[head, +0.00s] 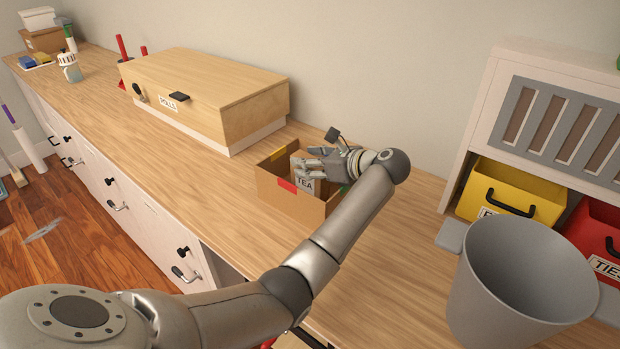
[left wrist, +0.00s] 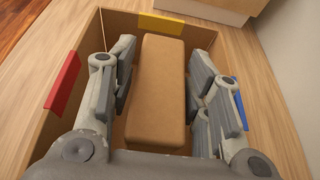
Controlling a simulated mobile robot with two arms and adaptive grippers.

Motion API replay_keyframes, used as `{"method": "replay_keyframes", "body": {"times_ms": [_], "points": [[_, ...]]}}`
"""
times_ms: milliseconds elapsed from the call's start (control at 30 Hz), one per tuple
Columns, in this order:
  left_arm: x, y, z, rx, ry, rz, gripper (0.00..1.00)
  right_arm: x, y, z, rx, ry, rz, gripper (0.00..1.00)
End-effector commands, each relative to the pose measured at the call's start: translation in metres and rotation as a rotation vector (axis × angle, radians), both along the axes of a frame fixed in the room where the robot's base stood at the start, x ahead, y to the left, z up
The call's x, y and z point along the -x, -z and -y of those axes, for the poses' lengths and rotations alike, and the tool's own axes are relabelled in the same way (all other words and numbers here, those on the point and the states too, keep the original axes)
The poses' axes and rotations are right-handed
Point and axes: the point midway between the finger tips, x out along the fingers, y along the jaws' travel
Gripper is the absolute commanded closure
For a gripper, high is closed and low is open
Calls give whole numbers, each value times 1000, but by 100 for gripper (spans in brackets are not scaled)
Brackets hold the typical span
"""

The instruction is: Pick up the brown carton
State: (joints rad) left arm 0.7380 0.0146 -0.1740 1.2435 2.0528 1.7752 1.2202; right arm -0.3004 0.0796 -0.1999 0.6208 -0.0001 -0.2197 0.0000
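In the head view the left gripper (head: 308,168) hides much of the carton, beside a "TEA" label. My right gripper is not in view.
A wooden case (head: 203,95) labelled "ROLLS" stands behind the box to the left. A grey bucket (head: 520,290) stands at the right front, near yellow (head: 511,195) and red (head: 597,232) bins under a white shelf unit. The counter left of the box is largely clear.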

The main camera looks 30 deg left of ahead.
Motion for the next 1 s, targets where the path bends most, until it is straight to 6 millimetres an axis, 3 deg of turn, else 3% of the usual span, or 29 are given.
{"method": "replay_keyframes", "body": {"times_ms": [167,633,867,1000], "points": [[0,0,0,0,0,0,81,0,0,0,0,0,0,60],[-1,-11,0,1,-1,4,81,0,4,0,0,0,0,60],[-1,-49,1,3,0,10,81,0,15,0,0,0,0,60],[-1,-89,1,4,1,10,81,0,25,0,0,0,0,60]]}}
